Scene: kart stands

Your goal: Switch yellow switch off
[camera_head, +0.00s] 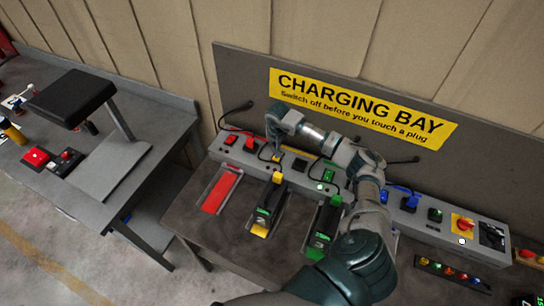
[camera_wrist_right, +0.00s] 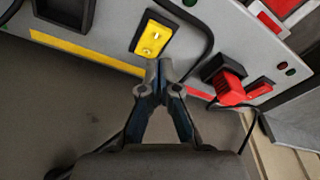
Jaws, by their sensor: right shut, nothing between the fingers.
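The yellow switch (camera_wrist_right: 153,38) is a yellow rocker in a black frame on the grey power strip (camera_wrist_right: 105,50). It shows close up in the right wrist view. In the head view a small yellow patch (camera_head: 277,155) shows just below my right gripper (camera_head: 273,142). In the right wrist view my right gripper (camera_wrist_right: 160,70) is shut and empty. Its fingertips are just below the switch in that picture; I cannot tell if they touch it. My left gripper is not in view.
A red plug (camera_wrist_right: 230,88) and red switch (camera_wrist_right: 260,88) sit beside the yellow switch. Black cables loop near the fingers. An empty black socket (camera_head: 299,164) is to its right in the head view. A red emergency knob (camera_head: 464,224) is farther right.

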